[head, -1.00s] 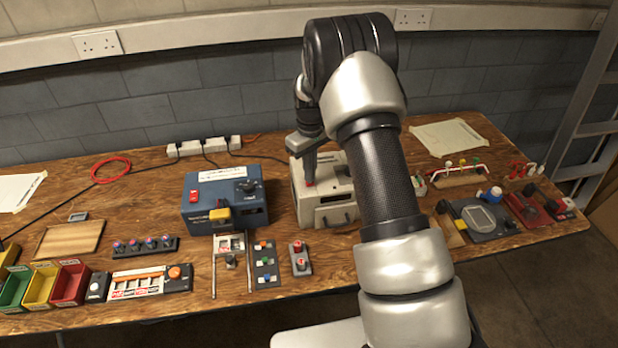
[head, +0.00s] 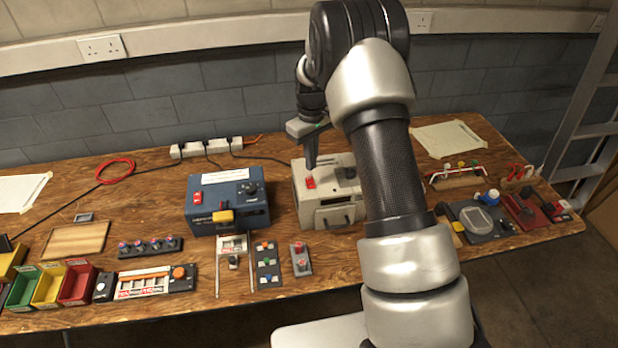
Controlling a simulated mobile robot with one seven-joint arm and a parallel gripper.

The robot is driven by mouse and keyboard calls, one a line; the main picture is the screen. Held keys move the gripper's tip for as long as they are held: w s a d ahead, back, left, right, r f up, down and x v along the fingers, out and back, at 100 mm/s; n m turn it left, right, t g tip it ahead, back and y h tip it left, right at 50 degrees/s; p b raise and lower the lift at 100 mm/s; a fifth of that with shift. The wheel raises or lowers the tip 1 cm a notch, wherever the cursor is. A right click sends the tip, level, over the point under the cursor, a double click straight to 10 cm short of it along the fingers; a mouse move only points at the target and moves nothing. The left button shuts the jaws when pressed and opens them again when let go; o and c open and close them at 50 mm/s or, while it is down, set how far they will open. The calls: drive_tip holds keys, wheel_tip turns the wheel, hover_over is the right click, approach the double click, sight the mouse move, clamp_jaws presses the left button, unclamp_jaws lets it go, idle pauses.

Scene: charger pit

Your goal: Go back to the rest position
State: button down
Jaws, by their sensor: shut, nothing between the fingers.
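My gripper (head: 311,166) is shut and empty. It points down just above the cream box (head: 330,212) on the bench, close to the red switch (head: 310,182) on the box's top. A small gap seems to show between the fingertips and the switch. My arm rises from the front, passes over the bench and hides the right part of the cream box.
A blue box (head: 226,205) stands left of the cream box. A white power strip (head: 207,147) lies behind it. Small button panels (head: 266,264) sit in front. Coloured bins (head: 77,284) are at the left. A grey device (head: 478,221) and a ladder (head: 592,130) are at the right.

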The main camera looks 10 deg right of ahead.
drive_tip(key=s+r+m+t, duration=0.1)
drive_tip(key=s+r, duration=0.6)
drive_tip(key=r, duration=0.4)
drive_tip(key=s+r+m+t, duration=0.2)
drive_tip(key=s+r, duration=0.4)
drive_tip(key=r, duration=0.5)
drive_tip(key=s+r+m+t, duration=0.1)
drive_tip(key=s+r, duration=0.1)
drive_tip(key=s, duration=0.8)
drive_tip(key=s+r+m+t, duration=0.1)
drive_tip(key=s+r+m, duration=0.1)
drive_tip(key=s, duration=0.9)
drive_tip(key=shift+r+t, duration=0.2)
drive_tip(key=shift+t, duration=0.1)
